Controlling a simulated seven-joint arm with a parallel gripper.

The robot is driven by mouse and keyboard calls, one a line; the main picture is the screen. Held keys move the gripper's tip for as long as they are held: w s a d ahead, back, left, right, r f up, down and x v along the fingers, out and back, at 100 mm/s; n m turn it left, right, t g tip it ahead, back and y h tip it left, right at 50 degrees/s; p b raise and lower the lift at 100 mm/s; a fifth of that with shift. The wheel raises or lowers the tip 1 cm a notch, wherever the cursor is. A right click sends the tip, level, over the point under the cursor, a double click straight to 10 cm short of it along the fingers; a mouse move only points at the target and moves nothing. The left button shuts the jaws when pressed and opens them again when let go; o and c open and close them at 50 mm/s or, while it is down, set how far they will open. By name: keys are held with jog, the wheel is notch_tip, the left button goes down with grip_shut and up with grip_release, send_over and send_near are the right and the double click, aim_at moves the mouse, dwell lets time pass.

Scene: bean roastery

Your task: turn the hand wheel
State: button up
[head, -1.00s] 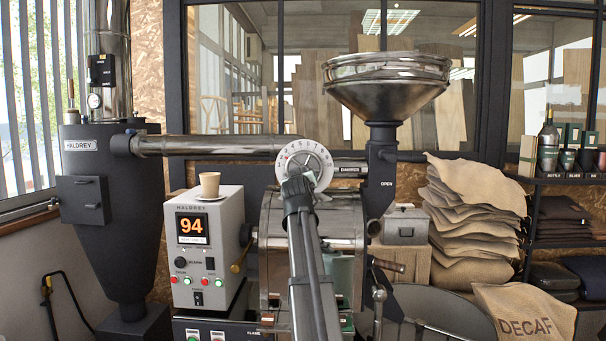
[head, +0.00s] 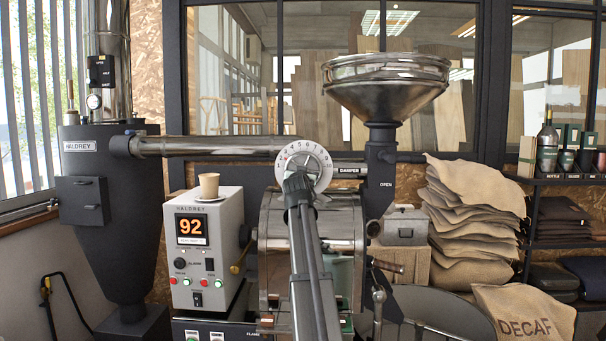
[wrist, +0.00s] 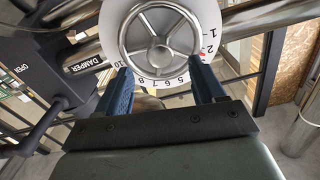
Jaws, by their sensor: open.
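The hand wheel (wrist: 160,45) is a round metal wheel with spokes and a central hub, set in front of a white numbered dial (wrist: 113,22). In the wrist view it is at the top centre. My gripper (wrist: 165,80) is open, with its two dark blue fingers spread at the lower edge of the wheel and dial. I cannot tell whether they touch the rim. In the head view the dial (head: 318,156) shows above the end of my arm. My arm hides its lower part, and the fingers are hidden there too.
A "DAMPER" label (head: 348,170) sits right of the dial. A horizontal pipe (head: 210,146) runs left of it, and a steel hopper (head: 385,95) stands above right. A control box (head: 203,250) with a cup (head: 209,184) is at left; stacked sacks (head: 465,220) are at right.

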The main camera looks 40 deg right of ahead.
jog(key=x, duration=0.9)
jog(key=shift+w+d, duration=0.15)
jog(key=shift+d, duration=0.05)
jog(key=shift+f, duration=0.1)
grip_shut()
